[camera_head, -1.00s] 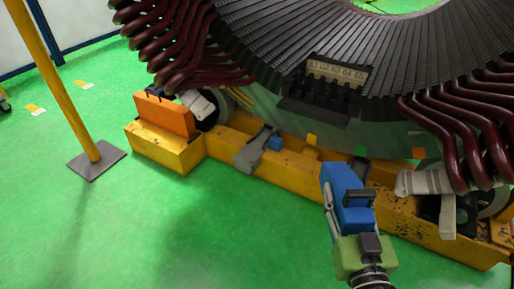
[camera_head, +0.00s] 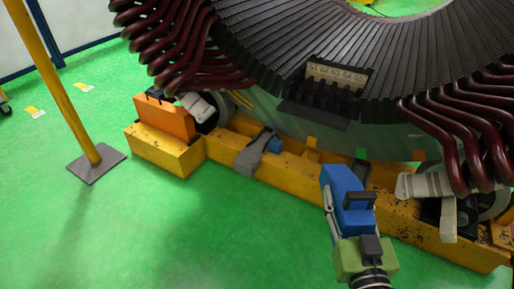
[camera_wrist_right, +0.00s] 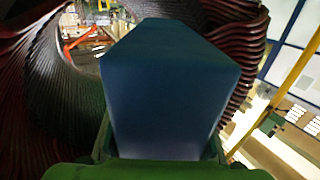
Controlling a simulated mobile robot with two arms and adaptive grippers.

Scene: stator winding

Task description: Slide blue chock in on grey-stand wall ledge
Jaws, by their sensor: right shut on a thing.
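The blue chock (camera_head: 344,190) is held in my right gripper (camera_head: 347,218), in front of the yellow base in the head view. In the right wrist view the chock (camera_wrist_right: 168,85) fills the middle, clasped between the green gripper's fingers. A grey stand (camera_head: 252,152) sits over the yellow base beam, left of the chock, with a small blue piece at its right side. The held chock is apart from this stand. Another dark grey piece shows just behind the chock and is partly hidden by it. My left gripper is not in view.
The large stator (camera_head: 300,70) with dark red coils rises behind the yellow base (camera_head: 290,180). An orange block (camera_head: 165,117) stands on the base's left end. A yellow post (camera_head: 65,90) stands at left. The green floor (camera_head: 220,235) in front is clear.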

